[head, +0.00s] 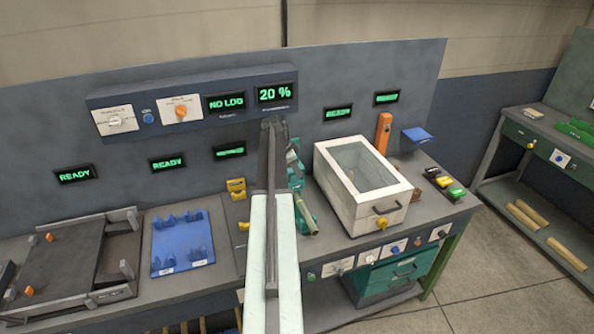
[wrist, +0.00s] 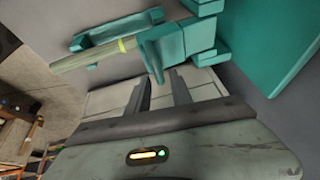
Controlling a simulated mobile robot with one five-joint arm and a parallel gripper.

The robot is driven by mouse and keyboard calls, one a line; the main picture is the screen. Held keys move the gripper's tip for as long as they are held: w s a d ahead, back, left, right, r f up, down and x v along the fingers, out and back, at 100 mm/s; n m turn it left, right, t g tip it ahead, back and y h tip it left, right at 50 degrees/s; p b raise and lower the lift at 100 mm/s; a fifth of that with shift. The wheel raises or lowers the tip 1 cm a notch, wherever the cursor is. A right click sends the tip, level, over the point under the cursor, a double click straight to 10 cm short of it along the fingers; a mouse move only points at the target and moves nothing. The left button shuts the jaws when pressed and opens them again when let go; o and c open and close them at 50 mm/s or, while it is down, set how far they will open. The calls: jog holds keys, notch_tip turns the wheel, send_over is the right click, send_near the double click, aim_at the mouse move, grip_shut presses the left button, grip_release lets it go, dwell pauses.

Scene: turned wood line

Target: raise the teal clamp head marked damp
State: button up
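A teal clamp (head: 295,170) stands on the bench, partly hidden behind my arm in the head view. In the wrist view its teal head (wrist: 175,42) is just beyond my fingertips, and a lower teal edge reaches down toward the gap between them. A pale wooden rod (wrist: 88,58) with a yellow-green band lies against the teal parts; its end also shows in the head view (head: 306,216). My gripper (wrist: 159,78) is open, its fingers apart; I cannot tell whether they touch the clamp. No damp mark is readable.
A white box with a glass lid (head: 348,195) stands right of the clamp. A blue tray (head: 182,242) and a dark fixture (head: 80,258) lie to the left. Yellow blocks (head: 236,188) stand near my arm.

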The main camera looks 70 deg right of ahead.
grip_shut()
dwell(1.2)
